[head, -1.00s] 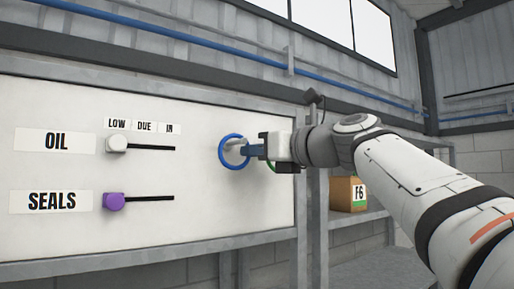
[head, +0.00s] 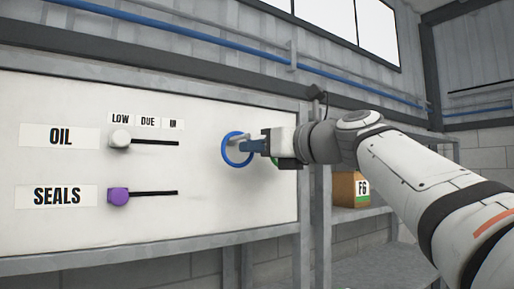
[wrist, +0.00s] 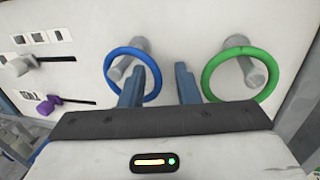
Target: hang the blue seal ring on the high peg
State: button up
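The blue seal ring (head: 224,158) hangs around a grey peg on the white board in the head view. In the wrist view the blue ring (wrist: 107,77) is at the left peg (wrist: 118,72), whose tip shows inside the ring. My gripper (wrist: 160,73) is open, its two blue fingers apart. In the head view my gripper (head: 257,147) is just right of the ring.
A green ring (wrist: 207,80) hangs on another peg (wrist: 254,72) to the right in the wrist view. White (head: 119,139) and purple (head: 118,196) slider knobs are on the board's left. A box marked F6 (head: 345,190) stands on a shelf at right.

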jog(key=shift+o, duration=0.3)
jog(key=b+v, duration=0.3)
jog(key=v, duration=0.5)
notch_tip(320, 180, down, 33)
jog(key=s+d+n+g+h+b, duration=0.2)
jog(key=n+g+h+b, duration=0.15)
jog(key=n+h, duration=0.55)
jog(key=s+d+f+n+g+h, duration=0.1)
jog(key=s+f+n, duration=0.3)
jog(key=f, duration=0.5)
jog(key=s+d+f+n+g+h+b, duration=0.1)
jog(key=s+d+f+n+g, duration=0.1)
jog(key=s+f+n, duration=0.3)
jog(key=s+d+f+n+g+h+b, duration=0.1)
jog(key=s+d+f+n+g+h, duration=0.1)
jog(key=f+n, duration=0.7)
notch_tip(320, 180, down, 5)
jog(key=s+d, duration=0.1)
jog(key=s, duration=0.1)
jog(key=shift+s+d, duration=0.35)
jog(key=shift+s, duration=0.05)
jog(key=shift+r, duration=0.15)
